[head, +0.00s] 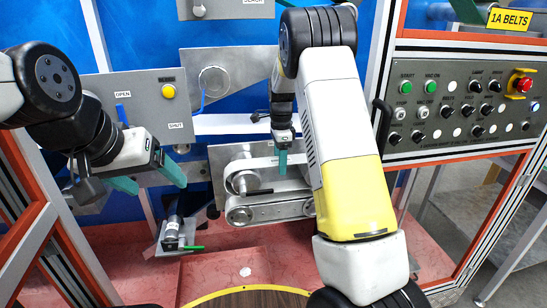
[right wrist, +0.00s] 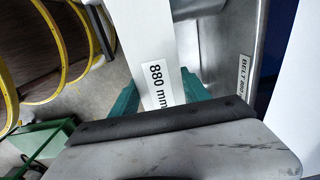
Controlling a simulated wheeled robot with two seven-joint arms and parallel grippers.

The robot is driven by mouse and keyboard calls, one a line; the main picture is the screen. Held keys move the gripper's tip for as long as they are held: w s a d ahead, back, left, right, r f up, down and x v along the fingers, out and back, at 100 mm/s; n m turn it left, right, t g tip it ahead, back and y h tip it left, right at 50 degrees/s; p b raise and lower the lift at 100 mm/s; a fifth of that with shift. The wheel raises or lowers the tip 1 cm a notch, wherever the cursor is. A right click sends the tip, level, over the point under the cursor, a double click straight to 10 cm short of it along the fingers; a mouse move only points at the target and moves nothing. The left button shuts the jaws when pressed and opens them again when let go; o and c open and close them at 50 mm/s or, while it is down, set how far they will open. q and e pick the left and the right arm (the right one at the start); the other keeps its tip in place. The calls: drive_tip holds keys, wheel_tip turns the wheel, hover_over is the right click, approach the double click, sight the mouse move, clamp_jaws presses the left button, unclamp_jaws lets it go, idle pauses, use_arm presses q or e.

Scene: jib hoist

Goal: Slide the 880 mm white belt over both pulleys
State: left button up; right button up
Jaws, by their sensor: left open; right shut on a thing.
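The white belt (right wrist: 145,45), labelled "880 mm", passes between the teal fingers of my right gripper (right wrist: 158,95) in the right wrist view. In the head view my right gripper (head: 282,163) is shut on the upper run of the belt (head: 262,164). The belt's left end is at the left pulley (head: 242,182); I cannot tell whether it is fully seated around it. The right pulley and the belt's right end are hidden behind my right arm. My left gripper (head: 158,184) is open and empty, left of the pulley plate (head: 218,160).
A grey rounded conveyor-like unit (head: 268,210) lies just below the belt. A small cylinder with a green lever (head: 172,232) stands at lower left. A panel marked OPEN and SHUT (head: 140,98) is behind my left gripper. A control panel (head: 465,105) is at right.

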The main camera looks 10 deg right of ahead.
drive_tip(key=o, duration=1.5)
drive_tip(key=shift+c, duration=0.2)
drive_tip(key=shift+c, duration=0.8)
drive_tip(key=shift+r, duration=0.15)
drive_tip(key=shift+r, duration=3.35)
